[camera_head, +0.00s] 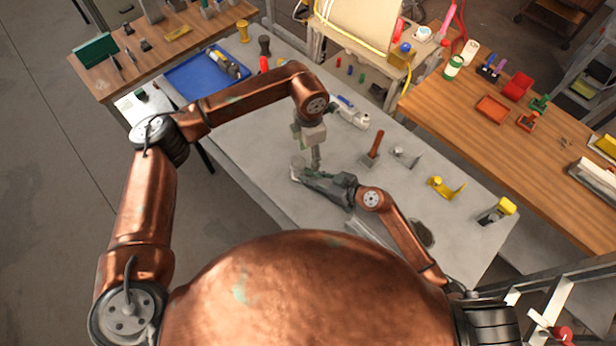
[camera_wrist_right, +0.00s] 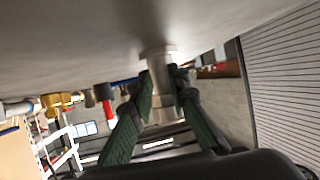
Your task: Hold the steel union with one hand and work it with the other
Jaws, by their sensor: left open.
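The steel union (camera_wrist_right: 160,62) is a short silver cylinder with a wider flange end, against the grey table surface in the right wrist view. It also shows small and pale in the head view (camera_head: 297,161). My right gripper (camera_wrist_right: 162,84) has its green fingers on both sides of the union and appears closed on it. In the head view my right gripper (camera_head: 299,173) reaches in low from the right. My left gripper (camera_head: 316,165) points down from above, just right of the union, with its fingers open. Whether it touches the union is too small to tell.
On the grey table (camera_head: 250,140) lie a blue tray (camera_head: 190,80), a red-handled brush-like tool (camera_head: 375,145), a white-and-blue tool (camera_head: 350,112) and a yellow-topped tool (camera_head: 440,185). A wooden bench (camera_head: 450,110) stands at right. Both arms are close together over the table middle.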

